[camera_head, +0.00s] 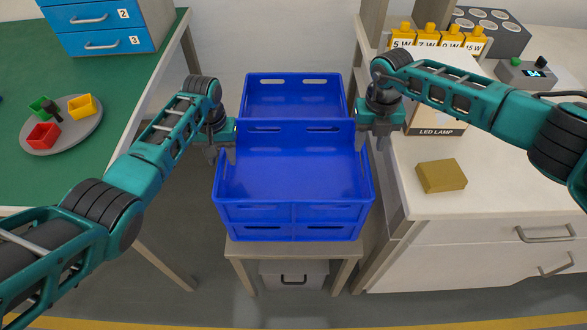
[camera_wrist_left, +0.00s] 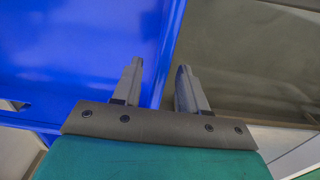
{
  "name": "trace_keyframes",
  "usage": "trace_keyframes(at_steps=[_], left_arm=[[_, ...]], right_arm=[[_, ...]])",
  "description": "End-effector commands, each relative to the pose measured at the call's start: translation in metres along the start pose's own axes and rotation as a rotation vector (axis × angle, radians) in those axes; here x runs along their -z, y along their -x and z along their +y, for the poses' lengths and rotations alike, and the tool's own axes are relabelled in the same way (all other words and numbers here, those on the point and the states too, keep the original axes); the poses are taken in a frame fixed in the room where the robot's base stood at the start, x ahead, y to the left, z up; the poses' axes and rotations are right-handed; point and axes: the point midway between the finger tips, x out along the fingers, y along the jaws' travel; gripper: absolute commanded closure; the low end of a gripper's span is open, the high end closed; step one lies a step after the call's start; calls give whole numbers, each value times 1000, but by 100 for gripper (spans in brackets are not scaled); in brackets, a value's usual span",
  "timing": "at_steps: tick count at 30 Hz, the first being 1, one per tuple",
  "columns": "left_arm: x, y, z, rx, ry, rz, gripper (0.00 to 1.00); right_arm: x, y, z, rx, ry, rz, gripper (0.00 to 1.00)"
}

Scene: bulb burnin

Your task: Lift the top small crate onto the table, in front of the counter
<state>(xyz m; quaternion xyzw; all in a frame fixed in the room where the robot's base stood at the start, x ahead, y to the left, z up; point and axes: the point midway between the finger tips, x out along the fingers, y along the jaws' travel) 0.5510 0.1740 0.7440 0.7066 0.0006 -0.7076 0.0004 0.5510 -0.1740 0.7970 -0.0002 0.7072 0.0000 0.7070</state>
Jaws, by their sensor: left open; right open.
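The top small crate (camera_head: 295,170) is blue and open-topped. It sits level on another blue crate (camera_head: 255,232), on a low wooden stand (camera_head: 240,249). My left gripper (camera_head: 213,152) is open at the crate's left side. In the left wrist view its fingers (camera_wrist_left: 159,88) point to either side of the crate's blue edge (camera_wrist_left: 168,60); I cannot tell how far down they reach. My right gripper (camera_head: 372,142) is open at the crate's right side; its fingertips are small and partly hidden. The green table (camera_head: 110,130) is at left; the white counter (camera_head: 500,190) is at right.
Another blue crate (camera_head: 293,96) stands behind the stack. A yellow-brown block (camera_head: 441,176) and an LED lamp box (camera_head: 437,129) are on the counter. The crate's inside looks empty.

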Motion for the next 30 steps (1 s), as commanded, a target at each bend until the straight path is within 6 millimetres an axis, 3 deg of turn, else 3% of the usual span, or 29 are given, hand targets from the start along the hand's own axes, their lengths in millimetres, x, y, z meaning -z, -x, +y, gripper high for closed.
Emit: trace_keyframes(at_steps=[3,9,22,30], left_arm=[[0,-17,0,0,0,-1,57],[0,-33,0,0,0,0,57],[0,-38,0,0,0,1,57],[0,-38,0,0,0,1,81]], right_arm=[[0,-18,0,0,0,2,57],[0,-33,0,-1,1,1,57],[0,-39,0,0,1,0,57],[0,-39,0,0,1,0,81]])
